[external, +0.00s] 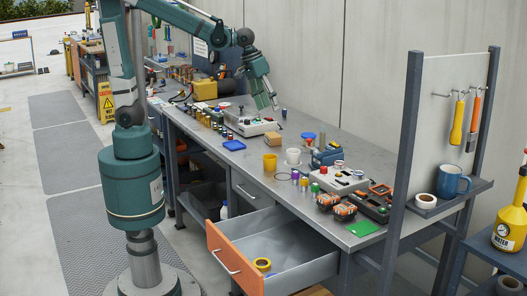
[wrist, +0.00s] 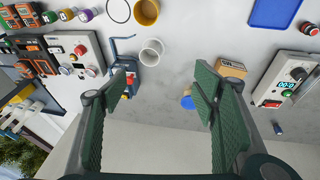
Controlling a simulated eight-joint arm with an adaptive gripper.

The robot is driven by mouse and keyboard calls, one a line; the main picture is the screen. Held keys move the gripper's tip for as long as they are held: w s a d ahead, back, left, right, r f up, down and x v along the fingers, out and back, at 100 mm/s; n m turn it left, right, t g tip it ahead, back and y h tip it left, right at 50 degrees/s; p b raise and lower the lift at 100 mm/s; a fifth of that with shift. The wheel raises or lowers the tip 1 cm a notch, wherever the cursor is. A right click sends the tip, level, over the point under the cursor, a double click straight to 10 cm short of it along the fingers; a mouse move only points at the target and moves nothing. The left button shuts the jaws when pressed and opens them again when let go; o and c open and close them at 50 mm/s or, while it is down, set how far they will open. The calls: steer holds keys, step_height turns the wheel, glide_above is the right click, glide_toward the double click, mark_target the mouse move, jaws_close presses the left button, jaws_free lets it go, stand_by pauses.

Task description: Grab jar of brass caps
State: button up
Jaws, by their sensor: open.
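A small jar with a round blue lid (external: 308,136) stands near the back edge of the bench, beside the blue vise; it may be the jar of brass caps, but its contents are too small to make out. In the wrist view the blue lid (wrist: 186,101) shows between the fingers, close to the right finger, which hides part of the jar. My gripper (wrist: 160,88) is open and empty, with both green fingers wide apart. In the external view my gripper (external: 269,103) hangs above the bench by the grey control box, left of the jar.
A blue vise (external: 327,156), white cup (external: 293,156), yellow cup (external: 270,163) and cardboard box (external: 277,138) surround the jar. A grey control box (external: 250,121) lies to the left. An orange-fronted drawer (external: 227,257) stands open below. A blue tray (wrist: 276,12) lies flat.

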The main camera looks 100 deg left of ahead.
steer(key=w+a+f+n+g+p, duration=0.1)
steer(key=w+a+f+n+p, duration=0.15)
steer(key=w+a, duration=0.4)
steer(key=n+g+p, duration=0.3)
steer(key=n+p, duration=0.2)
steer(key=n, duration=0.2)
glide_above(309, 135)
steer(key=shift+h, duration=0.4)
step_height(309, 135, down, 11)
steer(key=shift+d, duration=0.1)
steer(key=shift+a+f+n, duration=0.25)
steer(key=shift+f+n, duration=0.05)
steer(key=shift+n, duration=0.05)
steer(key=shift+f, duration=1.3)
steer(key=shift+f, duration=0.1)
steer(key=shift+s+f, duration=0.15)
steer(key=shift+f, duration=2.35)
steer(key=shift+c, duration=0.2)
